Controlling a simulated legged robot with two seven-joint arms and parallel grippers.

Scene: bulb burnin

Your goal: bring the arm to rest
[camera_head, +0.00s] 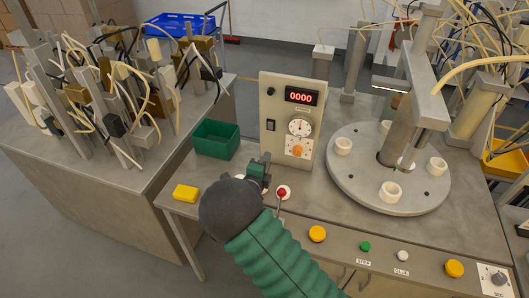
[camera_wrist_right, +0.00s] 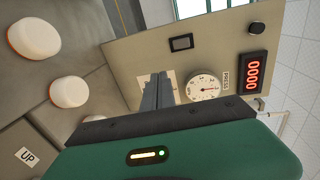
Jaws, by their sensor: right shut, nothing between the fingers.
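My right arm comes in from the bottom of the head view, with a green sleeve and a dark rounded wrist. My right gripper (camera_head: 265,158) is just in front of the control panel (camera_head: 274,92), left of a lever with a red knob (camera_head: 282,192). In the wrist view its grey fingers (camera_wrist_right: 157,90) are together and empty, pointing toward the panel face. I cannot tell whether they touch it. The panel's display (camera_head: 301,96) reads 0000; below it are a round dial (camera_head: 299,126) and an orange knob (camera_head: 297,150). My left gripper is not in view.
A green bin (camera_head: 216,138) and a yellow block (camera_head: 186,193) sit left of the gripper. A round turntable (camera_head: 350,185) with white sockets stands right. Buttons line the front edge, including a yellow one (camera_head: 317,233). A cluttered side table (camera_head: 120,185) is at left.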

